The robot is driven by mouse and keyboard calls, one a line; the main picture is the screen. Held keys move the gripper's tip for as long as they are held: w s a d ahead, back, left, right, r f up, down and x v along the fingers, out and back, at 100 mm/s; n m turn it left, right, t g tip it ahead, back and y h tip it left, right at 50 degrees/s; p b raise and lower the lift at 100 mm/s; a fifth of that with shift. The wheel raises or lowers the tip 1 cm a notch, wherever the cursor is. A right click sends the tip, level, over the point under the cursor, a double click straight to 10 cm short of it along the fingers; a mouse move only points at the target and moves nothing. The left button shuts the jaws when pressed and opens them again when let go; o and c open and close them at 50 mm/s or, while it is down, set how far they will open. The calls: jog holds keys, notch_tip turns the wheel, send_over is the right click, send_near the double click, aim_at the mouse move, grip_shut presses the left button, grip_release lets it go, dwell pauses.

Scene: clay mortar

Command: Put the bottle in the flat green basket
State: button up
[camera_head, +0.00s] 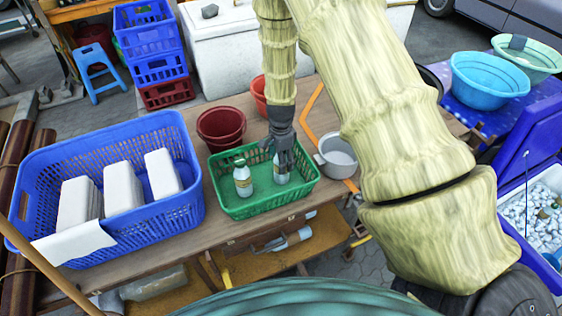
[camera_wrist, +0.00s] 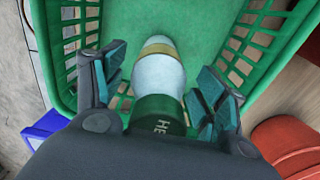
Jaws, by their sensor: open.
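The flat green basket (camera_head: 236,211) stands on the wooden table and also fills the wrist view (camera_wrist: 215,18). A pale bottle with a green cap (camera_head: 243,182) stands upright in its left half. A second bottle (camera_head: 280,175) is in the basket's right half under my gripper (camera_head: 284,158), its top hidden by the fingers. In the wrist view, my gripper (camera_wrist: 161,78) is open with its fingers on either side of this bottle (camera_wrist: 158,68), whose dark green cap (camera_wrist: 158,112) points towards my palm. A gap shows at the right finger; contact at the left is unclear.
A blue basket (camera_head: 150,233) with white blocks stands left of the green one. A dark red bucket (camera_head: 221,128), an orange-red bucket (camera_head: 259,92) and a grey pot (camera_head: 337,158) stand close behind and right. The table's front edge is near the basket.

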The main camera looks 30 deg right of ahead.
jog(key=shift+r+b, duration=1.65)
jog(key=shift+r, duration=3.85)
